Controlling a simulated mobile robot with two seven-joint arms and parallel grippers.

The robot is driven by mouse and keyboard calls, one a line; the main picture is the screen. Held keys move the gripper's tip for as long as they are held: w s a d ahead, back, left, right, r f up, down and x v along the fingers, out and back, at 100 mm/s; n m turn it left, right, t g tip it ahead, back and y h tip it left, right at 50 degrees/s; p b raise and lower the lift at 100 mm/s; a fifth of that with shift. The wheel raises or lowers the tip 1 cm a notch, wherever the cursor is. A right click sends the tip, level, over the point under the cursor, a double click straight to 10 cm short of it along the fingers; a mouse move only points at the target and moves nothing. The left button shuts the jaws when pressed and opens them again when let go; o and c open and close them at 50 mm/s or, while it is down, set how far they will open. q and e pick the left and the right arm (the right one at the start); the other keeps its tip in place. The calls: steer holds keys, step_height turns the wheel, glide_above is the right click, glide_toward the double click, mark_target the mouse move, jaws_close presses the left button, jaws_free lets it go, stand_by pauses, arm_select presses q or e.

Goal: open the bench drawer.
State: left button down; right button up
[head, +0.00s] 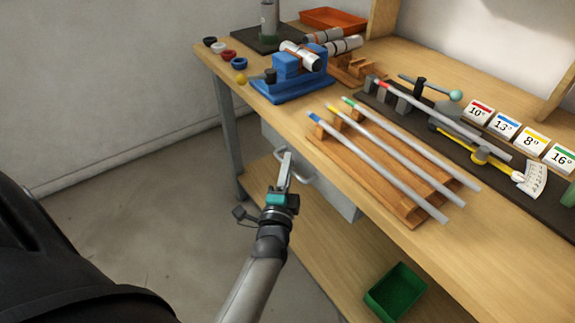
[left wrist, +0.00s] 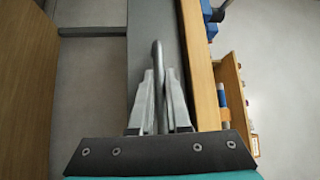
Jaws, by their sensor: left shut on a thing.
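The bench drawer (head: 335,196) is a grey box under the wooden bench top. It looks closed or nearly so, and no inside shows. My left gripper (head: 284,167) reaches up to the handle from below. In the left wrist view, the handle (left wrist: 157,56) runs between the two fingers of the left gripper (left wrist: 160,90), which are shut on it. The grey drawer front (left wrist: 142,30) lies behind it. My right gripper is in neither view.
The bench top (head: 300,118) carries a blue vise (head: 290,80), a wooden rack (head: 375,178) with three rods, and a dark jig with numbered cards. A green bin (head: 396,290) sits on the lower shelf (head: 300,240). The floor left of the bench is clear.

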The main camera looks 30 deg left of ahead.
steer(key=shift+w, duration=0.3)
arm_select(q)
steer(key=shift+s+a, duration=0.1)
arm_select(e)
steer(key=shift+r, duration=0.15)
